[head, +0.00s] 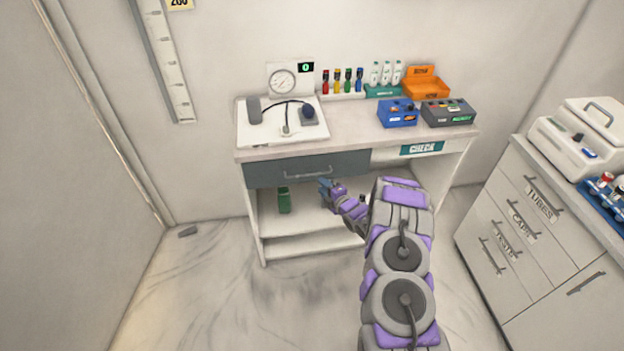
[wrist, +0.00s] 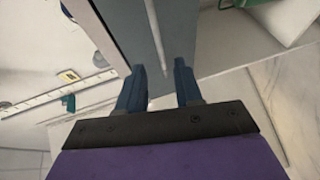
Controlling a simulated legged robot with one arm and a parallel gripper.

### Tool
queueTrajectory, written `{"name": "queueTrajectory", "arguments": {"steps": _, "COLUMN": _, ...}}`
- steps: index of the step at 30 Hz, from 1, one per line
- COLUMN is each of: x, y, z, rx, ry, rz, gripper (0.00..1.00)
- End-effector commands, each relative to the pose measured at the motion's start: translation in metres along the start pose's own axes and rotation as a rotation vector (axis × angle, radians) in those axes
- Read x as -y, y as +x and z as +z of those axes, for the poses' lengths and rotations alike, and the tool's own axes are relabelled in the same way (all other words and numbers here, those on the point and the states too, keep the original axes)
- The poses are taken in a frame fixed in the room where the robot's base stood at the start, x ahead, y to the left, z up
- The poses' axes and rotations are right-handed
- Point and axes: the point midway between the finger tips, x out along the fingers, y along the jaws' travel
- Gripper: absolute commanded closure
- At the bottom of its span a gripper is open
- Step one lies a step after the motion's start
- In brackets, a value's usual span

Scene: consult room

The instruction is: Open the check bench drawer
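The check bench (head: 358,142) stands against the back wall with a teal CHECK label (head: 422,149) on its front edge. Its dark grey drawer (head: 270,172) looks closed, with a light bar handle (head: 308,173) across its front. My gripper (head: 324,187) is just below and in front of the drawer, near the handle's right end. In the wrist view my gripper's two blue fingers (wrist: 160,82) are apart with nothing between them. The handle (wrist: 155,35) runs ahead of the gap, over the grey drawer front (wrist: 128,25). I cannot tell whether the fingers touch it.
A green bottle (head: 284,200) stands on the shelf below the drawer. On top are a white tray (head: 250,133) with a pressure gauge set, blue (head: 397,120) and dark boxes (head: 448,118), and an orange bin (head: 427,88). A drawer cabinet (head: 500,230) stands at right. Floor at left is mostly clear.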

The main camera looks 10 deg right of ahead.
Motion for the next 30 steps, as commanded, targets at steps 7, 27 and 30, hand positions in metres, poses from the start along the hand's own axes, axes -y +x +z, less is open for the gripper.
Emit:
{"name": "queueTrajectory", "arguments": {"steps": 7, "x": 0.002, "y": 0.041, "z": 0.001, "rx": -0.001, "ry": -0.001, "rz": 0.001, "gripper": 0.65}}
{"name": "queueTrajectory", "arguments": {"steps": 27, "x": 0.0, "y": 0.084, "z": 0.001, "rx": 0.001, "ry": 0.003, "rz": -0.001, "gripper": 0.65}}
{"name": "queueTrajectory", "arguments": {"steps": 30, "x": 0.0, "y": 0.084, "z": 0.001, "rx": 0.001, "ry": 0.002, "rz": -0.001, "gripper": 0.65}}
